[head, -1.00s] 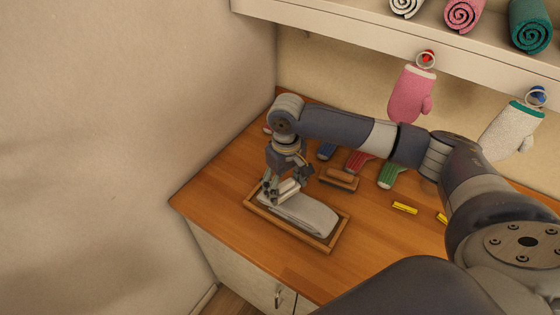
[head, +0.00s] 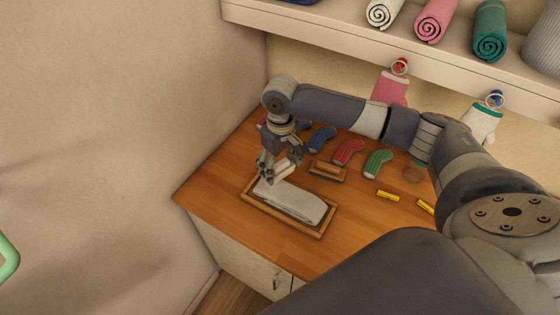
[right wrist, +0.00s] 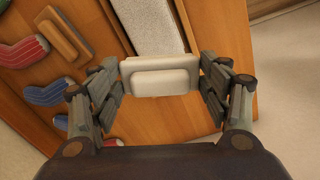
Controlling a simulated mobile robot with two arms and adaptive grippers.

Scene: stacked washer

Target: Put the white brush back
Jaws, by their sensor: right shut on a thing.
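My right gripper (head: 277,174) is shut on the white brush (right wrist: 160,76), a pale block with rounded ends. In the right wrist view the brush lies crosswise between the fingertips, with the wooden table under it. In the head view the brush (head: 287,170) is partly hidden by the fingers, above the back left part of a shallow wooden tray (head: 285,229). A pale grey folded cloth (head: 292,203) lies in that tray. I cannot tell the exact gap between brush and tray. My left gripper is not clearly seen.
A brown brush (head: 328,170) lies beside the tray. Behind are blue (head: 322,138), red (head: 348,152) and green (head: 378,162) socks. Yellow pieces (head: 388,195) lie to the right. Mitts hang under a shelf (head: 330,35) with rolled towels. A wall closes the left side.

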